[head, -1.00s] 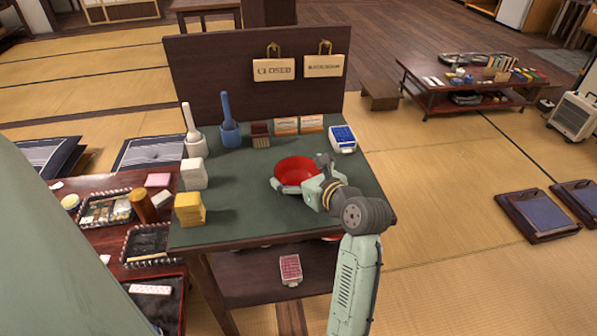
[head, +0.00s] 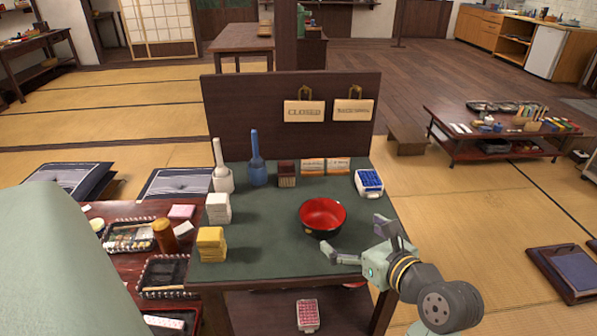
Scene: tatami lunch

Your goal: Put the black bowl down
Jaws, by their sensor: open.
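The black bowl (head: 322,217), red inside with a dark outer wall, stands upright on the green-topped table (head: 270,258), right of its middle. My gripper (head: 355,240) is open and empty. It is just to the right and front of the bowl, apart from it, with its fingers spread over the table's right front part.
Yellow blocks (head: 211,243) and white blocks (head: 218,208) stand at the table's left. The table's front middle is clear.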

